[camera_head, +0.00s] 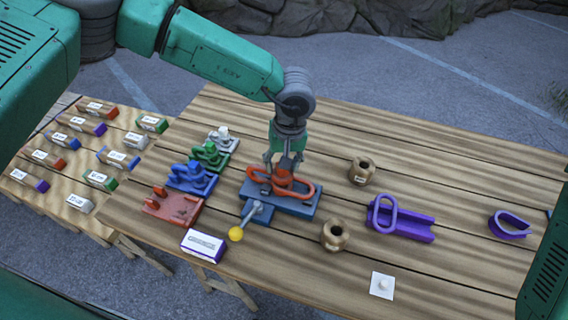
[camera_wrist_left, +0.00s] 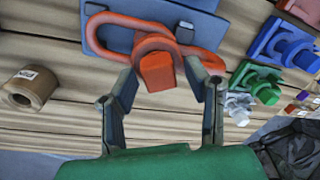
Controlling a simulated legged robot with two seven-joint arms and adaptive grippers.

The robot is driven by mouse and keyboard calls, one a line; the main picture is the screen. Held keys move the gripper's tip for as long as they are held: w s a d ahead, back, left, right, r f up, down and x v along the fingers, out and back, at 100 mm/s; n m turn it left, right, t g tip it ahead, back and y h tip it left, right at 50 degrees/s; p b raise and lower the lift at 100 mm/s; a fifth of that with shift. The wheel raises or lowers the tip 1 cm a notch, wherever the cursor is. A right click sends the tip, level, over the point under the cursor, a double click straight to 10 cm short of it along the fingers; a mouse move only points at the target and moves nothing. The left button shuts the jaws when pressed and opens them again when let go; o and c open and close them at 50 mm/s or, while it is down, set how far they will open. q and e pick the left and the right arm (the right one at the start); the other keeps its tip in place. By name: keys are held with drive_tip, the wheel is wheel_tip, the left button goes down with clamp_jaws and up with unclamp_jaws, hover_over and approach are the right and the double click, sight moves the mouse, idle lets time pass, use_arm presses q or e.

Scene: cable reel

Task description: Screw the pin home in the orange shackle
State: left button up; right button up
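The orange shackle (camera_head: 282,182) sits in a blue-grey holder (camera_head: 305,207) near the middle of the table; an orange chain link or bow spreads to both sides. In the left wrist view the orange pin head (camera_wrist_left: 157,72) is a block pointing toward my gripper, with the orange shackle (camera_wrist_left: 112,24) behind it. My left gripper (camera_head: 283,163) comes down from above over the shackle. Its fingers (camera_wrist_left: 161,76) are apart, one on each side of the pin head, with gaps visible. The pin's thread is hidden. My right gripper is not in view.
A lever with a yellow ball (camera_head: 236,234) stands in front of the holder. White, green, blue and red holders (camera_head: 173,206) line the left. Two brown pots (camera_head: 361,170) (camera_head: 335,236), a purple fixture (camera_head: 412,225) and a purple thimble (camera_head: 510,226) stand right.

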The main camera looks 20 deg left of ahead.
use_arm(q)
drive_tip(key=o, duration=0.6)
drive_tip(key=shift+c, duration=0.2)
drive_tip(key=shift+s+f, duration=0.1)
drive_tip(key=shift+d+r, duration=0.1)
drive_tip(key=shift+r, duration=0.1)
wheel_tip(320, 180, up, 12)
drive_tip(key=d, duration=0.1)
drive_tip(key=shift+f, duration=0.25)
drive_tip(key=shift+d+f, duration=0.1)
